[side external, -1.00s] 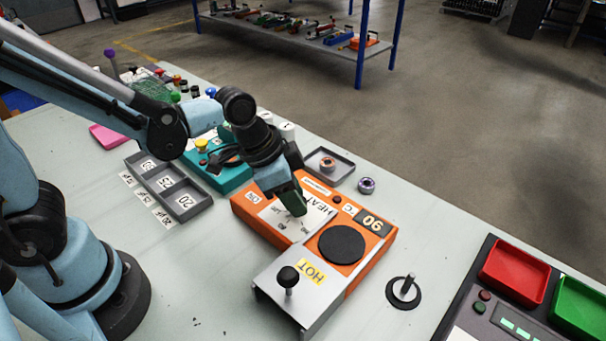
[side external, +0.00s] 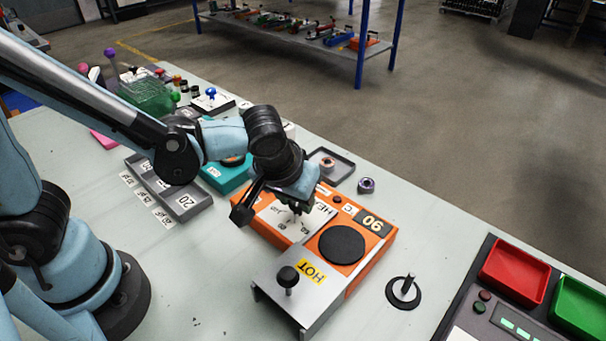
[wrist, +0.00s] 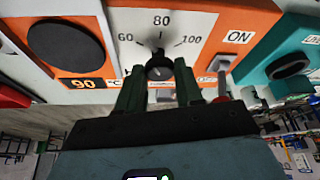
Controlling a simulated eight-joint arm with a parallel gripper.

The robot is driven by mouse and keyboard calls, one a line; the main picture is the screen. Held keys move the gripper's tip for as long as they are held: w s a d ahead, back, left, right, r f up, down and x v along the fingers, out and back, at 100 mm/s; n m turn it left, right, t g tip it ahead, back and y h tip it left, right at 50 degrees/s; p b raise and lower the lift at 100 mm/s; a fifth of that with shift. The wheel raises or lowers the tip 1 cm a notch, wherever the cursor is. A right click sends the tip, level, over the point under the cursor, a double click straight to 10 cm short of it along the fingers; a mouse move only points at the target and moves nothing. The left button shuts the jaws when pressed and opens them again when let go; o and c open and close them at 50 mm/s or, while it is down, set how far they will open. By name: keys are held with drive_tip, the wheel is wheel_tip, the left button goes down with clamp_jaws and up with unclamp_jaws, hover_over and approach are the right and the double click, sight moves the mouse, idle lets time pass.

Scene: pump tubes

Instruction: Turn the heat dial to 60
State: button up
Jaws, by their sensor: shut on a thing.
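The orange heat box (side external: 262,230) sits on the table, with a white HEAT scale plate and a display (side external: 371,223) reading 90. In the wrist view the dial (wrist: 158,67) is a small dark knob below the scale marks 60, 80 and 100. The display (wrist: 83,84) also reads 90 there. My gripper (wrist: 159,80) has its green fingers on either side of the dial and is shut on it. In the side view my gripper (side external: 301,207) points down at the scale plate and hides the dial. The dial's exact pointing is hard to tell.
A black round plate (side external: 342,244) and a metal HOT cover (side external: 297,290) with a black knob are close beside the scale. An ON switch (wrist: 221,64) stands near the fingers. A teal box (side external: 226,178) and grey tray (side external: 187,207) are nearby.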

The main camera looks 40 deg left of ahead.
drive_tip(key=n+y, duration=0.1)
drive_tip(key=n, duration=0.1)
drive_tip(key=n+g, duration=0.1)
drive_tip(key=n, duration=0.2)
drive_tip(key=shift+w+d+n+y, duration=0.1)
drive_tip(key=shift+d+n+y, duration=0.1)
drive_tip(key=shift+n+y, duration=0.15)
idle(0.3)
drive_tip(key=o, duration=1)
drive_tip(key=v, duration=1.2)
drive_tip(key=shift+w+d, duration=0.15)
